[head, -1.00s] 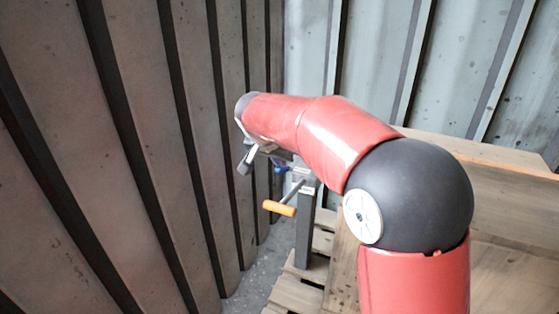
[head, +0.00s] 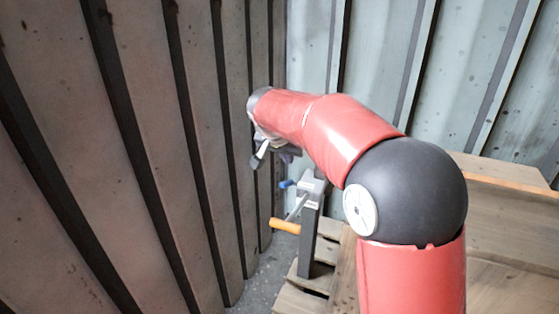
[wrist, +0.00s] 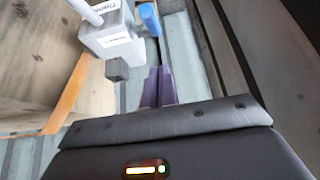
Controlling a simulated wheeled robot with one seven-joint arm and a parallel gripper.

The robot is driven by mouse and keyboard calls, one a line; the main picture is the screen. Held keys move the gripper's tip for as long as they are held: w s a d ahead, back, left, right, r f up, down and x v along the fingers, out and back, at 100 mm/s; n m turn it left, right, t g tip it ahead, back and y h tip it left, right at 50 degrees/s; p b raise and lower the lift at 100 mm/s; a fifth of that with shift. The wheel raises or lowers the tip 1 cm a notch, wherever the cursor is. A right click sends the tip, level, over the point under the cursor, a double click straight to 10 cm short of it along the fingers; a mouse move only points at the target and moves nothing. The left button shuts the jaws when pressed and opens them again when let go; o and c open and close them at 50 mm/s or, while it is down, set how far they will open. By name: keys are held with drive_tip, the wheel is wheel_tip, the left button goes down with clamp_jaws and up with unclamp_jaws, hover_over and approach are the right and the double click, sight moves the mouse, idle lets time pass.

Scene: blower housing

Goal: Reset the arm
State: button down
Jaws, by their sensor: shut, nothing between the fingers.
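My gripper (wrist: 158,72) shows in the wrist view as two purple fingers lying side by side, shut with nothing between them. In the head view the gripper end (head: 268,150) is at the far end of my red arm, beside the ribbed wall and above and left of a grey post device (head: 312,186). That device has an orange crank handle (head: 285,226) and a blue part (head: 287,184). In the wrist view its labelled grey head (wrist: 110,38) is left of the fingers, and the blue part (wrist: 149,18) is beyond them. I see no contact.
The brown ribbed wall (head: 140,150) runs close along the left, and a pale ribbed wall (head: 390,60) closes the back. A wooden pallet (head: 300,298) lies below the post. A wooden surface (head: 510,215) is at right, behind my arm. A strip of bare floor (head: 262,280) shows beside the wall.

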drive_tip(key=s+a+r, duration=0.2)
drive_tip(key=s+r, duration=0.4)
drive_tip(key=s, duration=0.1)
drive_tip(key=s+d+r+n+p, duration=0.2)
drive_tip(key=s+d+r+p, duration=0.1)
drive_tip(key=s+d, duration=0.9)
drive_tip(key=s+d+f+n+y+p, duration=0.1)
drive_tip(key=s+d+f, duration=0.1)
drive_tip(key=s, duration=0.6)
drive_tip(key=s+d+f+n+y+p, duration=0.1)
drive_tip(key=s+d+f, duration=0.2)
drive_tip(key=s, duration=0.5)
drive_tip(key=shift+d+f, duration=0.2)
drive_tip(key=shift+d, duration=0.7)
